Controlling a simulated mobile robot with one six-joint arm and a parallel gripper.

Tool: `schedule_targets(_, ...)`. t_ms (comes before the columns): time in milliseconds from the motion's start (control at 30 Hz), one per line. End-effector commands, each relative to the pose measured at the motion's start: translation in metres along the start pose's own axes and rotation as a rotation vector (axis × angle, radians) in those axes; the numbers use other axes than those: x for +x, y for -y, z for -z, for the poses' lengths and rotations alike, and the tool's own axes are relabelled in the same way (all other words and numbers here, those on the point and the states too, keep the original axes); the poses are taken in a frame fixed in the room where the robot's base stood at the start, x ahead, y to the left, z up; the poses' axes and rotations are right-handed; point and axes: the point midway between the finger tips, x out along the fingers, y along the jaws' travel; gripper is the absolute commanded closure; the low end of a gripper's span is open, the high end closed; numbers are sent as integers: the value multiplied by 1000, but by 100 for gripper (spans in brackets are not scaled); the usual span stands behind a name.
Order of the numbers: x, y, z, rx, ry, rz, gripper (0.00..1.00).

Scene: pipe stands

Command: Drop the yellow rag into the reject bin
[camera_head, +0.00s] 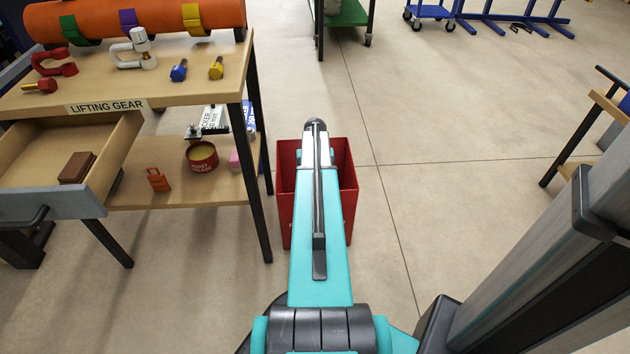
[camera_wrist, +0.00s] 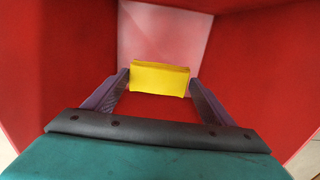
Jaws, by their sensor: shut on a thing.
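The yellow rag (camera_wrist: 160,79) shows in the wrist view as a folded block between the tips of my gripper (camera_wrist: 160,88). My gripper is shut on it. Red walls surround the rag and fingers on the left, top and right, with a paler surface beyond. In the head view the red reject bin (camera_head: 285,195) stands on the floor under my outstretched teal arm. The arm hides the middle of the bin. The rag and my fingers are hidden in the head view. I cannot tell how far the rag is above the bin's bottom.
A bench labelled "LIFTING GEAR" (camera_head: 107,106) stands left of the bin, with an open drawer (camera_head: 40,205) and a lower shelf holding a round tin (camera_head: 202,157) and an orange padlock (camera_head: 158,180). One bench leg (camera_head: 258,190) is close to the bin. The floor right of the bin is clear.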

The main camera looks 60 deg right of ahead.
Motion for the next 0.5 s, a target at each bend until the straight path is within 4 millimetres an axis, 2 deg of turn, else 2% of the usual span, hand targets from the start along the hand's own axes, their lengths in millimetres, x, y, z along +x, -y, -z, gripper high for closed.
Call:
schedule_targets(33,7,0,0,0,0,0,40)
schedule_targets(500,44,0,0,1,0,0,40)
